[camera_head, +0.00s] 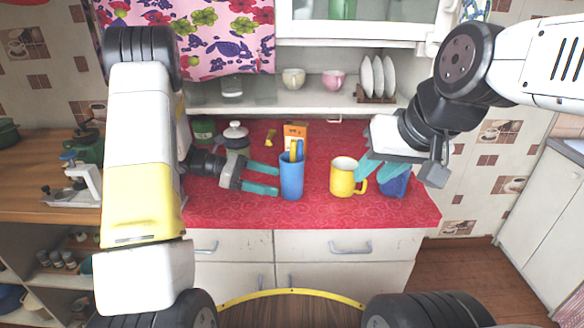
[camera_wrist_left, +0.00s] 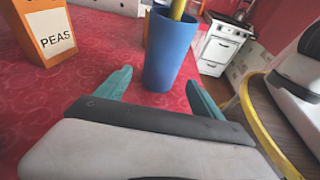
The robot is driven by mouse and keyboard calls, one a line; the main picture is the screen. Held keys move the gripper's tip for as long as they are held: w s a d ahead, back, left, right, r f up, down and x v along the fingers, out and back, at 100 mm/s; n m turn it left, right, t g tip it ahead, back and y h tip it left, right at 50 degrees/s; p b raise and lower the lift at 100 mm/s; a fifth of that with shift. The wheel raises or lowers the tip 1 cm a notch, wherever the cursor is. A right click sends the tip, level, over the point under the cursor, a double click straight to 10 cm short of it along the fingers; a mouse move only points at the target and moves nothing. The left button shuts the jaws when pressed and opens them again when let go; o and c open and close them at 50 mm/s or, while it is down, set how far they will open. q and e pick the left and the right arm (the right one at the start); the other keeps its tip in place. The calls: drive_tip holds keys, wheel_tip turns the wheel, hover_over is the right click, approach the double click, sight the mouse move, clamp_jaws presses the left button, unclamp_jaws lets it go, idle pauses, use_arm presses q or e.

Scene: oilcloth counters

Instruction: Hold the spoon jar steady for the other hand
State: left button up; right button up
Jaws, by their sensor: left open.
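The spoon jar (camera_head: 291,181) is a tall blue cup standing upright on the red counter, with yellow and blue handles (camera_head: 297,150) sticking out of its top. It also shows in the left wrist view (camera_wrist_left: 170,52), just ahead of and between the teal fingertips. My left gripper (camera_head: 278,180) is open and empty at the jar's left side, with a visible gap between its left finger and the jar in the wrist view. My right gripper (camera_head: 378,172) is to the right, above the counter by the yellow mug, its teal fingers apart.
A yellow mug (camera_head: 342,178) stands right of the jar. A blue object (camera_head: 397,186) is partly hidden under my right gripper. An orange peas box (camera_head: 295,130) stands behind the jar, and a white lidded pot (camera_head: 236,135) is at the back left. The counter's front strip is clear.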

sight(288, 185)
use_arm(q)
drive_tip(key=shift+x, duration=2.85)
drive_tip(key=c, duration=1)
drive_tip(key=shift+a, duration=0.1)
